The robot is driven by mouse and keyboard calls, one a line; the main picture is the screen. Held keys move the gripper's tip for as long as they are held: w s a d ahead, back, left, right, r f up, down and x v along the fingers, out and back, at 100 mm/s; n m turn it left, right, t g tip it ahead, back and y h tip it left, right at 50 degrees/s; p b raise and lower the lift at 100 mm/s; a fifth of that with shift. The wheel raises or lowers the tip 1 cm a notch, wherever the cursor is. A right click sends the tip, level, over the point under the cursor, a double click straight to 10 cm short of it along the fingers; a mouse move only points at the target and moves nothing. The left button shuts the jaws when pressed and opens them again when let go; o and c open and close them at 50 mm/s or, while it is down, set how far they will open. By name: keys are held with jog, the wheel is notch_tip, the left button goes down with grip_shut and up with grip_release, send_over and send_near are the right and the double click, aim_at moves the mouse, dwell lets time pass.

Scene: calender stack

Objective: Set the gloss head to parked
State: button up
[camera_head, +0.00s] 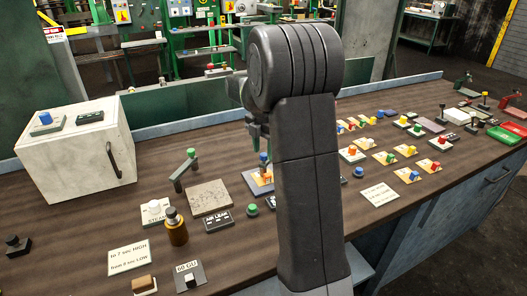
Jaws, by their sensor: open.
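My gripper (258,143) is open and empty, partly hidden behind my own arm. It points down just above a blue knob (263,160) on a yellow and orange plate; I cannot tell whether it touches the knob. No part is legibly labelled as the gloss head. A green-tipped lever (188,167) stands beside a speckled plate (209,196).
A white box (75,150) with a handle stands at the left of the wooden table (75,215). A brass cylinder (176,231) stands upright near the front. Several coloured knobs on plates (385,157) fill the right side. My arm blocks the middle.

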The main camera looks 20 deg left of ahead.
jog(key=shift+f, duration=0.55)
grip_shut()
